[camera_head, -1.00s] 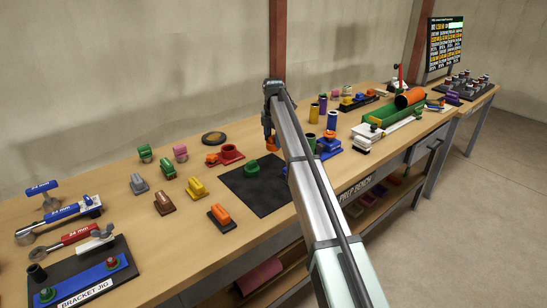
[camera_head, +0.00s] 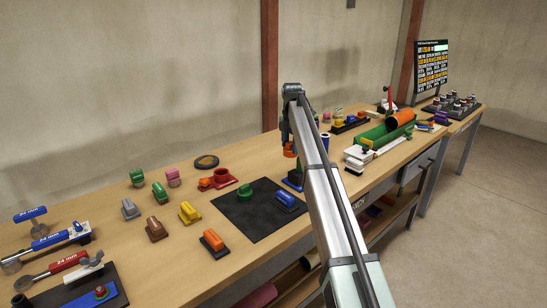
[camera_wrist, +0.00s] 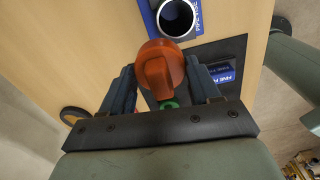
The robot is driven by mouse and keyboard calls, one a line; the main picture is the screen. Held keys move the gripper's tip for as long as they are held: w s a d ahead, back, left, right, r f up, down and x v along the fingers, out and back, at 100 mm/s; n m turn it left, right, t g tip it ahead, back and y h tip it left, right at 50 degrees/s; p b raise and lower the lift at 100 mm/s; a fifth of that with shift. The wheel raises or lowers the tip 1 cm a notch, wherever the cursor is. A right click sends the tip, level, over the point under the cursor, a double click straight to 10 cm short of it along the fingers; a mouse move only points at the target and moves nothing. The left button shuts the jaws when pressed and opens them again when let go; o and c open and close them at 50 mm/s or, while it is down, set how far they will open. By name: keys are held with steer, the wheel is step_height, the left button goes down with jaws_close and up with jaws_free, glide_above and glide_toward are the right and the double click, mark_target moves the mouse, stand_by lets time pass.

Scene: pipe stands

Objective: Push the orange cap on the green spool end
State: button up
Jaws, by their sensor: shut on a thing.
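My gripper (camera_head: 291,149) is shut on the orange cap (camera_wrist: 160,70); the cap also shows in the head view (camera_head: 289,151). I hold it above the bench, with its ridged face toward the wrist camera. A hollow tube with a pale rim (camera_wrist: 191,20) stands in a blue base, just past the cap in the wrist view. The cap and tube are apart. A green piece (camera_head: 244,191) sits on the black mat; a bit of green (camera_wrist: 168,104) shows below the cap. I cannot tell which green part is the spool end.
The black mat (camera_head: 252,222) also holds a blue piece (camera_head: 286,199). Several coloured pieces stand left of it, with a red fixture (camera_head: 226,178) behind. A green trough (camera_head: 375,138) bears an orange pipe (camera_head: 398,121) at the right. My arm hides part of the bench.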

steer(key=d+r, duration=0.5)
steer(key=shift+w+r, duration=0.15)
steer(key=shift+w, duration=0.05)
steer(key=shift+f, duration=2.8)
steer(key=shift+f, duration=1.85)
steer(key=o, duration=1.2)
steer(key=shift+o, duration=0.2)
steer(key=shift+r, duration=2.5)
